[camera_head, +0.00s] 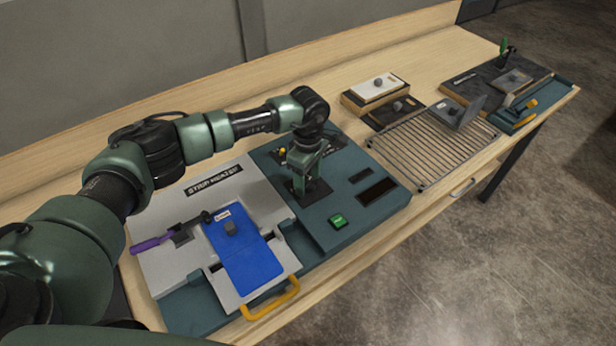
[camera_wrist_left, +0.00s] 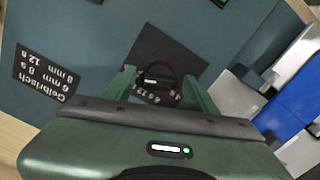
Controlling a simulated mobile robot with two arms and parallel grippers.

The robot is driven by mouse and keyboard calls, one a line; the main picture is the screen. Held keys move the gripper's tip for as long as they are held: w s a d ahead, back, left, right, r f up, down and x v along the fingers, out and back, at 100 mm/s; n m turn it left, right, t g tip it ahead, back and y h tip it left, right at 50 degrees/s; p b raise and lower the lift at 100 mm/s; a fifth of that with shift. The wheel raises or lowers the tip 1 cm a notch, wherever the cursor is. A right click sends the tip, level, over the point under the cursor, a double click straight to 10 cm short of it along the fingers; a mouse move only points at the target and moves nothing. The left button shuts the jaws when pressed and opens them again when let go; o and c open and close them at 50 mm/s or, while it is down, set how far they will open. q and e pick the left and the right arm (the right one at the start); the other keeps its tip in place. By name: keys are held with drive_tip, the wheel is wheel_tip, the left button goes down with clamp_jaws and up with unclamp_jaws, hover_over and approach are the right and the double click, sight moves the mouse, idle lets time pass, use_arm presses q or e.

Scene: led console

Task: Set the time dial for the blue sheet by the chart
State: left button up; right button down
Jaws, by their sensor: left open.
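The blue sheet (camera_head: 250,262) lies on the grey press plate at the left, with a grey knob on it. The time dial (camera_wrist_left: 155,78) is a dark knob with a light mark and small scale markings on a black plate; its exact setting is too small to read. My left gripper (camera_head: 306,178) points down over this plate on the teal console. In the wrist view my left gripper (camera_wrist_left: 157,86) is open, with its fingers on either side of the dial; contact cannot be told. The chart (camera_wrist_left: 46,76) is a black label with upside-down white text including mm and s values.
A green button (camera_head: 338,221) and dark display windows (camera_head: 377,191) are on the console to the right of the gripper. A purple-handled lever (camera_head: 152,244) and yellow handle (camera_head: 272,300) flank the sheet. A wire rack (camera_head: 425,155) stands farther right.

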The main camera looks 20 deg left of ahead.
use_arm(q)
clamp_jaws()
drive_tip(key=shift+f+n+b, duration=0.1)
drive_tip(key=shift+n+b, duration=0.4)
drive_tip(key=shift+b, duration=0.1)
drive_tip(key=shift+f+n+b, duration=0.1)
drive_tip(key=shift+n+b, duration=0.6)
drive_tip(key=n+b, duration=0.4)
drive_tip(key=n, duration=0.1)
drive_tip(key=n+b, duration=0.3)
drive_tip(key=n, duration=0.2)
drive_tip(key=shift+n+b, duration=0.3)
drive_tip(key=shift+b, duration=0.1)
drive_tip(key=shift+r+n+b, duration=0.2)
drive_tip(key=shift+n+b, duration=0.85)
drive_tip(key=shift+n, duration=1.25)
use_arm(e)
wheel_tip(320, 180, down, 13)
drive_tip(key=s, duration=0.1)
drive_tip(key=shift+s+r, duration=0.15)
drive_tip(key=shift+s, duration=0.2)
drive_tip(key=shift+d, duration=0.1)
use_arm(q)
unclamp_jaws()
